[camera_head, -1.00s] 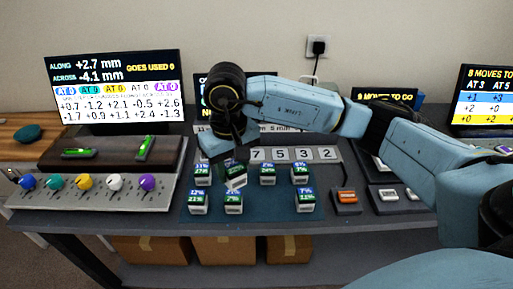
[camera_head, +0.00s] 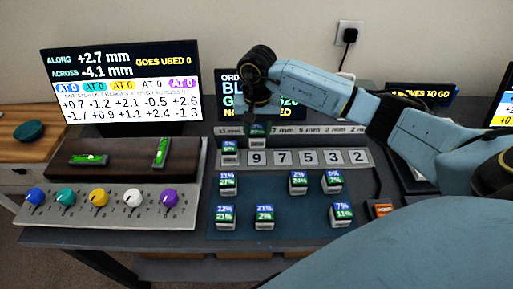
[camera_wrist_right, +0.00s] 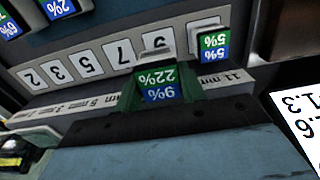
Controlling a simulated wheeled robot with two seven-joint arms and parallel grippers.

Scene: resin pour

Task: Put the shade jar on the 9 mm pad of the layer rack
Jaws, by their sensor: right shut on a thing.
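My right gripper (camera_head: 258,120) is shut on the shade jar (camera_head: 258,139), a small block-like jar with a blue and green label. In the right wrist view the held jar (camera_wrist_right: 158,88) reads 22% and 9%. It hangs at the back edge of the 9 mm pad (camera_head: 256,159) of the layer rack, higher in the picture than the jar beside it, and seems clear of the pad. Another jar (camera_head: 230,152) stands on the 11 mm pad just left; it also shows in the wrist view (camera_wrist_right: 212,46). My left gripper is not in view.
The 7 mm pad (camera_head: 282,158) and those to its right are empty. A knob panel (camera_head: 110,208) and a dark block with green levels (camera_head: 125,160) lie left.

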